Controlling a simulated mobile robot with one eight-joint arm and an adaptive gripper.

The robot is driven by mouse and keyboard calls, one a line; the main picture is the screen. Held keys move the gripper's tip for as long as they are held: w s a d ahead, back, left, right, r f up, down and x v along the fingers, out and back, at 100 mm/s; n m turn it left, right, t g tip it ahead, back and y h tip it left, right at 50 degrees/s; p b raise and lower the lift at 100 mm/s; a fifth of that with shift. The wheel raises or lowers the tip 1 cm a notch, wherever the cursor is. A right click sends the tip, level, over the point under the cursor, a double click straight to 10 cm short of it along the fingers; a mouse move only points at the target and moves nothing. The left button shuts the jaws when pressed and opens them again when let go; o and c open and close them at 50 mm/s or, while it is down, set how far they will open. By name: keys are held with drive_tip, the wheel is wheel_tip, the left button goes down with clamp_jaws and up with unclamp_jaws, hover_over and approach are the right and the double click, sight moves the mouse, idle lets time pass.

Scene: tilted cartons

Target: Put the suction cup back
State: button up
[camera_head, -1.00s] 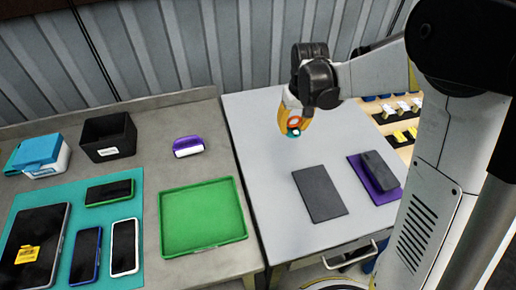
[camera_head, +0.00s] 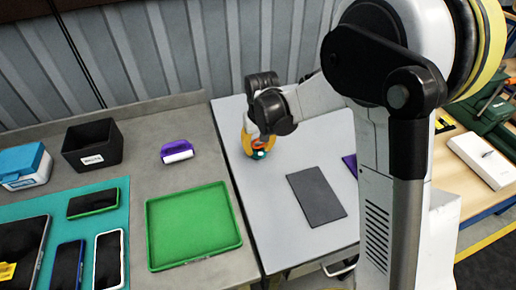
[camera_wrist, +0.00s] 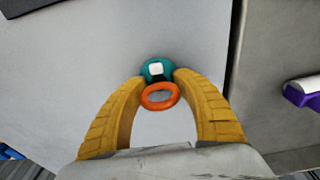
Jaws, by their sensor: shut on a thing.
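The suction cup (camera_wrist: 154,69), a small teal piece with a white square top and an orange ring (camera_wrist: 160,97), sits between the fingertips of my gripper (camera_wrist: 162,78). My yellow fingers are closed on it from both sides. In the head view, my gripper (camera_head: 251,141) holds the suction cup (camera_head: 259,154) over the left part of the light grey table (camera_head: 285,240), near its seam with the grey counter. I cannot tell its exact height above the surface.
The counter (camera_head: 150,180) holds a green tray (camera_head: 193,226), a purple-and-white tool (camera_head: 177,152), a black bin (camera_head: 94,145), a blue-lidded box (camera_head: 23,166) and phones on a teal mat. A dark grey pad (camera_head: 316,197) lies on the table. My arm hides most of a purple mat (camera_head: 350,163).

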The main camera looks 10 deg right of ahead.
sight(260, 150)
drive_tip(key=shift+f, duration=0.15)
drive_tip(key=o, duration=0.8)
drive_tip(key=shift+f, duration=0.1)
drive_tip(key=o, duration=0.5)
drive_tip(key=shift+o, duration=0.2)
drive_tip(key=shift+r, duration=0.2)
wheel_tip(260, 150, up, 12)
drive_tip(key=s+p, duration=0.2)
drive_tip(key=p, duration=0.2)
drive_tip(key=s+d+r+m+t, duration=0.1)
drive_tip(key=s+d+r+t, duration=0.1)
drive_tip(key=s+d+r, duration=0.6)
drive_tip(key=s+d+m+t, duration=0.1)
drive_tip(key=s+d+t, duration=0.2)
drive_tip(key=s, duration=0.9)
drive_tip(key=shift+d+r+t, duration=0.4)
drive_tip(key=shift+s, duration=0.1)
